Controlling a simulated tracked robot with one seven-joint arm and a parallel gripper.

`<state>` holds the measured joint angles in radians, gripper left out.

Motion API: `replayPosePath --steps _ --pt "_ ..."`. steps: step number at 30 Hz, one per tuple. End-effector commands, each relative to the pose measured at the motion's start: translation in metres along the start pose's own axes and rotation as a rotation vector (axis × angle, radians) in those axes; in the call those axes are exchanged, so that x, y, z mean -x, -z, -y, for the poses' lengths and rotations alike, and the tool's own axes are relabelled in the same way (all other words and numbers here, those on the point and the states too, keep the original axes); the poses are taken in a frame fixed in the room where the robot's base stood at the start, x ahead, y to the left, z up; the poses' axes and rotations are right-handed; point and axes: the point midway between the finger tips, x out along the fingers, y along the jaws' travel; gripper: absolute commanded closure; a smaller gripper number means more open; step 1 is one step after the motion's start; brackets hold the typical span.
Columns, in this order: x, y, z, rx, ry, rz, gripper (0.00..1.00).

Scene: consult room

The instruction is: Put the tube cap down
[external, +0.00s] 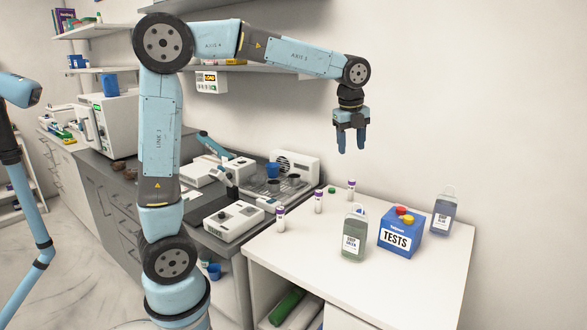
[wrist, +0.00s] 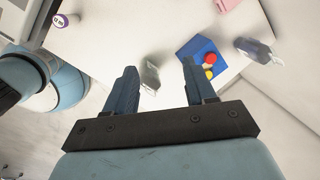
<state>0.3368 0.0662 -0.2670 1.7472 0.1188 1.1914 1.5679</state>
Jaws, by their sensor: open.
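My gripper (external: 351,149) is open and empty, pointing down high above the white table (external: 290,245). A small green cap (external: 332,190) lies near the table's back edge, between two tubes. A red cap (external: 401,211) and a yellow cap (external: 408,219) sit on top of the blue TESTS box (external: 403,238). In the wrist view my open gripper (wrist: 159,66) spans above the table, with the red cap (wrist: 210,58) and the yellow cap (wrist: 208,73) beyond its right finger. I cannot tell which cap is the task's tube cap.
Several purple-topped tubes (external: 281,218) stand on the table's left and back. A green-liquid bottle (external: 354,235) stands left of the box, and a blue-grey bottle (external: 443,212) to its right. Lab devices (external: 234,219) crowd the left counter. The table's front is clear.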

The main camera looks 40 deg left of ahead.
Motion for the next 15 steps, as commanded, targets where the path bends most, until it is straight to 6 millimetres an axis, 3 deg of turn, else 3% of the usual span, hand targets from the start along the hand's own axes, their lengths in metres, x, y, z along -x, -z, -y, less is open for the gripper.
replayPosePath --steps 1,6,15 --pt "0.007 -0.013 -0.019 0.103 0.016 0.012 0.45" --pt "0.02 -0.047 -0.077 0.461 0.065 0.031 0.45" --pt "0.028 -0.085 -0.187 1.099 0.169 0.019 0.45"
